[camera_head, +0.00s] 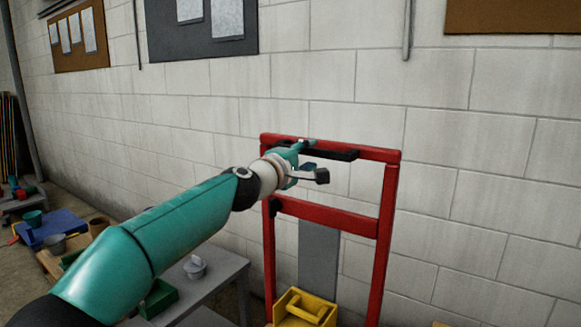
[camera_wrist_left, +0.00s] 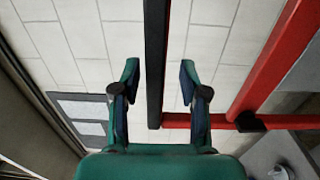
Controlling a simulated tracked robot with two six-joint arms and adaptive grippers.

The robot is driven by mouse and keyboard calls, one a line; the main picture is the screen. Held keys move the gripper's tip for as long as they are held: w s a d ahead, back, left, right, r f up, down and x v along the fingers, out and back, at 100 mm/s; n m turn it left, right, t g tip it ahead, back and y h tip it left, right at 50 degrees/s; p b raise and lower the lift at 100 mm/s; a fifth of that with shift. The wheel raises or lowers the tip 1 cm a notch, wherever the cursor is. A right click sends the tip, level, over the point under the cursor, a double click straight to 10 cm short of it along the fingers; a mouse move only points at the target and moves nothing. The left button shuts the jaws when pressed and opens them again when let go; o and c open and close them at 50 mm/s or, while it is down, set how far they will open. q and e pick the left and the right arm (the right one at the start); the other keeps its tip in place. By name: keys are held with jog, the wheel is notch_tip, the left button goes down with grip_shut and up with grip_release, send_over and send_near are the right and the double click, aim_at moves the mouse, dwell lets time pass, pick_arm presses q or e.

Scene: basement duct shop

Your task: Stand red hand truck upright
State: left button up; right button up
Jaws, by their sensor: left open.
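The red hand truck (camera_head: 328,215) shows as a tall red frame with two side posts, a top bar and a lower crossbar, in front of the block wall. It looks close to upright; its foot is out of view, so I cannot tell its exact lean. A black grip (camera_head: 335,153) runs along its top bar. My left gripper (camera_head: 311,161) is at this top bar, partly hiding it. In the left wrist view the left gripper (camera_wrist_left: 160,85) is open, with a finger on each side of the black grip (camera_wrist_left: 154,60). My right gripper is out of view.
A yellow box (camera_head: 305,307) is low by the frame, before a grey panel (camera_head: 318,257). A grey bench (camera_head: 218,283) with a green bin (camera_head: 158,298) stands left of it. A blue tray (camera_head: 56,228) is farther left. The block wall (camera_head: 480,200) is close behind.

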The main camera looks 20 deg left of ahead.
pick_arm(q)
jog(key=s+a, duration=0.2)
jog(key=s, duration=0.9)
jog(key=shift+s+f, duration=0.2)
jog(key=shift+s, duration=0.15)
jog(key=shift+d, duration=0.1)
